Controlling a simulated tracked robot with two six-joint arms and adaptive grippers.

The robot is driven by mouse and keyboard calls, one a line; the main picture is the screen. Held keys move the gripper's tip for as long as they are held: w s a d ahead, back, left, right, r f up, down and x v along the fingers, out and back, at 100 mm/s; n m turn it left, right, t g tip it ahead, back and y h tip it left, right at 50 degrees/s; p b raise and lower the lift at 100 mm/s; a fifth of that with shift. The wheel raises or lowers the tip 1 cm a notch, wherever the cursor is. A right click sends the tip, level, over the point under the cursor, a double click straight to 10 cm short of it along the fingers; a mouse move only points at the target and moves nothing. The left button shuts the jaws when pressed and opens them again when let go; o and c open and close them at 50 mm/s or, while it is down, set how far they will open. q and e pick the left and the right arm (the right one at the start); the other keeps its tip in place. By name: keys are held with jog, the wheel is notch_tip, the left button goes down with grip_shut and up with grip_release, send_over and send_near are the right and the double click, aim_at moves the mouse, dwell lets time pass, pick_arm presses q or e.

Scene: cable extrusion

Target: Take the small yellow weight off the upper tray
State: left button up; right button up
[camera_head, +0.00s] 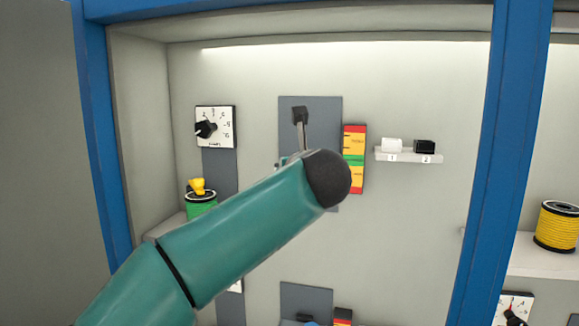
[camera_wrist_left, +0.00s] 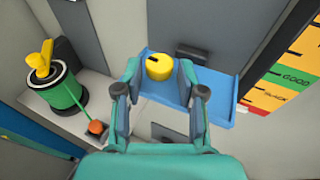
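The small yellow weight (camera_wrist_left: 159,67) is a short cylinder with a dark slot on top. In the left wrist view it sits at the left part of the blue upper tray (camera_wrist_left: 221,108). My left gripper (camera_wrist_left: 160,78) is open, with one finger on each side of the weight. Narrow gaps seem to show between the fingers and the weight; contact is hard to judge. In the head view my left arm covers the tray and the weight, and the gripper is almost wholly hidden behind it. My right gripper is in neither view.
A green spool (camera_head: 201,203) with a yellow top stands left on a ledge. A red-yellow-green gauge (camera_head: 354,160) is right of the tray. A lever (camera_head: 300,116) is above. A shelf (camera_head: 408,156) holds white and black blocks. Blue posts (camera_head: 507,150) frame the booth.

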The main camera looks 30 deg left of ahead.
pick_arm(q)
jog(key=shift+w+a+f, duration=0.1)
jog(key=shift+w+a, duration=0.3)
jog(key=shift+w, duration=0.1)
grip_shut()
notch_tip(320, 180, up, 10)
jog(key=p, duration=0.4)
jog(key=shift+p, duration=0.4)
jog(key=shift+c, duration=1.8)
grip_release()
jog(key=c, duration=0.3)
